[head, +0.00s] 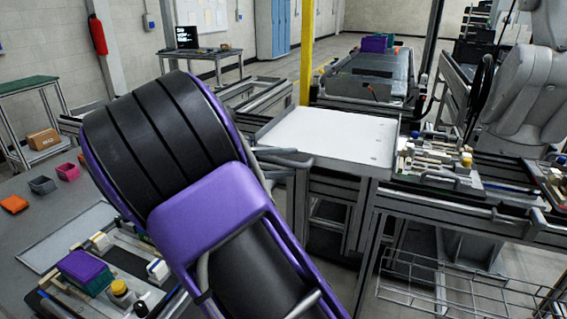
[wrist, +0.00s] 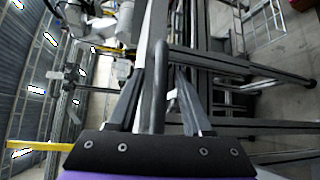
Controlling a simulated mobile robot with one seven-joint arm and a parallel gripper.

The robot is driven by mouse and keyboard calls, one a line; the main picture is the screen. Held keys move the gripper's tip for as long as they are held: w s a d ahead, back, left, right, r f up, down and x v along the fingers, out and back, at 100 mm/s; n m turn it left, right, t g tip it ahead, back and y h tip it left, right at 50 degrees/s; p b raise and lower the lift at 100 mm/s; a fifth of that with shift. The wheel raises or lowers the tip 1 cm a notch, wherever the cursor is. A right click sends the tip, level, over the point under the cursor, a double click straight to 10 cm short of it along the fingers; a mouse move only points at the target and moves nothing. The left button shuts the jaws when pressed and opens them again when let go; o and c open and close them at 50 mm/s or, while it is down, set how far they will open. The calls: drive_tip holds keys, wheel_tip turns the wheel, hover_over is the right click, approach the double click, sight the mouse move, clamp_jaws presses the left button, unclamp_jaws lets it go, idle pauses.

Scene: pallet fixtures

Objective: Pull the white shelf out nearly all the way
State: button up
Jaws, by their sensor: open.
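The white shelf (head: 330,137) is a flat white panel in a grey metal frame, right of centre in the head view. A grey bar handle (head: 290,160) sits at its near edge, partly hidden behind my purple and black arm. In the wrist view the handle (wrist: 158,85) runs lengthwise between the two fingers of my gripper (wrist: 160,80). The fingers are apart on either side of the bar, with gaps showing.
Right of the shelf, a bench holds a fixture tray (head: 440,160) with several small parts. A wire basket (head: 450,285) hangs below it. At left, a grey table carries a purple block (head: 84,270) and small bins (head: 43,185). A yellow post (head: 307,50) stands behind the shelf.

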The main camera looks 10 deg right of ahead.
clamp_jaws()
idle(1.4)
